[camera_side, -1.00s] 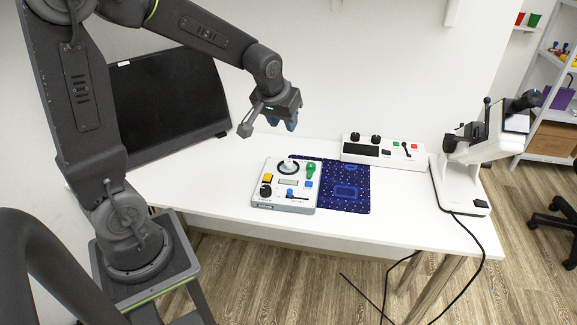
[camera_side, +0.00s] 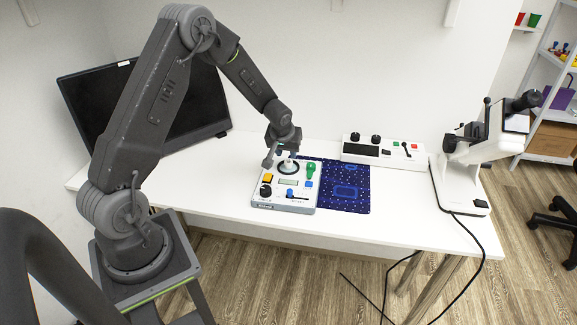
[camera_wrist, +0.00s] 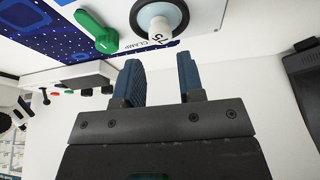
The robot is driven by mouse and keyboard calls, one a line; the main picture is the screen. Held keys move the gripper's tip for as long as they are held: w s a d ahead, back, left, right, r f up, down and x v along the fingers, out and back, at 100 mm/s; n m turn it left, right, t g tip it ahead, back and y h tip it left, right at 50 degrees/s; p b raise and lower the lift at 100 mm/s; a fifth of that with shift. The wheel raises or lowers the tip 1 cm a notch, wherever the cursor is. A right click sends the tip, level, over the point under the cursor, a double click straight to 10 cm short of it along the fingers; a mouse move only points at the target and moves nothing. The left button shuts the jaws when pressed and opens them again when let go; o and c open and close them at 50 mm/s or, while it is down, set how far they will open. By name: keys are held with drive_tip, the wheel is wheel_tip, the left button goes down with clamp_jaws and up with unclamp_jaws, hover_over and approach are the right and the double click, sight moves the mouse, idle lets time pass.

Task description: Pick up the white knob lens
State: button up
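The white knob lens (camera_side: 289,163) stands upright inside a dark ring at the back of a light grey control box (camera_side: 264,206). In the wrist view the white knob lens (camera_wrist: 160,30) shows at top centre, set in a pale disc with a dark rim. My gripper (camera_side: 287,152) is just above and behind the knob in the side view, and the fingertips are partly hidden there. In the wrist view my gripper (camera_wrist: 160,68) has its two blue fingers apart with nothing between them. The knob lies beyond the fingertips, apart from them.
A green lever (camera_side: 311,169) stands right beside the knob. Yellow (camera_side: 267,178) and blue buttons and a black dial share the box. A blue patterned mat (camera_side: 345,203) lies to its right, with a white switch panel (camera_side: 400,160) behind. A dark monitor (camera_side: 180,110) stands left.

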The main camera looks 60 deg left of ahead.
sight(288, 161)
drive_tip(key=x, duration=0.5)
drive_tip(key=shift+s+f, duration=0.1)
drive_tip(key=shift+f, duration=0.25)
drive_tip(key=c, duration=0.6)
drive_tip(key=shift+o, duration=0.2)
drive_tip(key=shift+r, duration=0.1)
